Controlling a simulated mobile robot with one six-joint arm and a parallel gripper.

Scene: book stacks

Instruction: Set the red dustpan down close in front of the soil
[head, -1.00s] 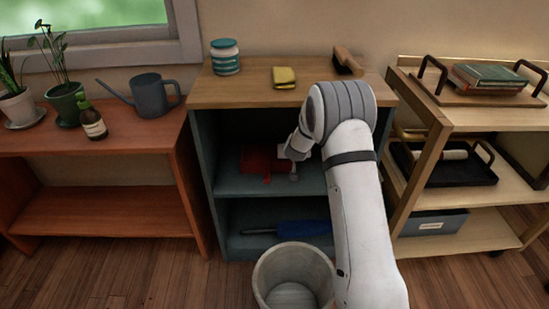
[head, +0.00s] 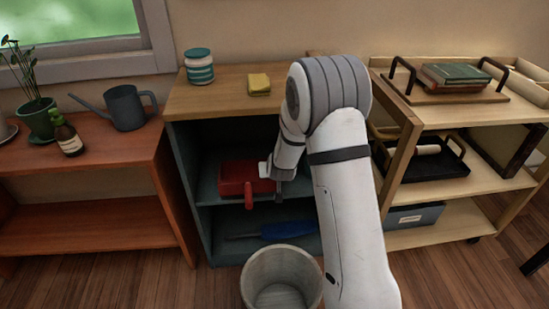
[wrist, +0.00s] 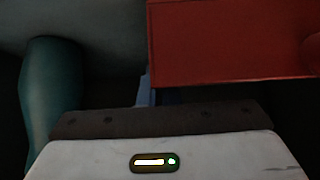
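The red dustpan (head: 234,174) is at the open front of the teal cabinet, level with its upper compartment. Its short handle points down toward the camera. My gripper (head: 272,173) is at the dustpan's right side and appears shut on it; the exact contact is hidden. In the wrist view the dustpan (wrist: 230,42) fills the upper right, just beyond my gripper. I cannot make out the soil in either view.
A blue long object (head: 285,230) lies on the cabinet's lower shelf. A pale bin (head: 254,290) stands on the floor in front. A shelf cart (head: 455,227) stands right.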

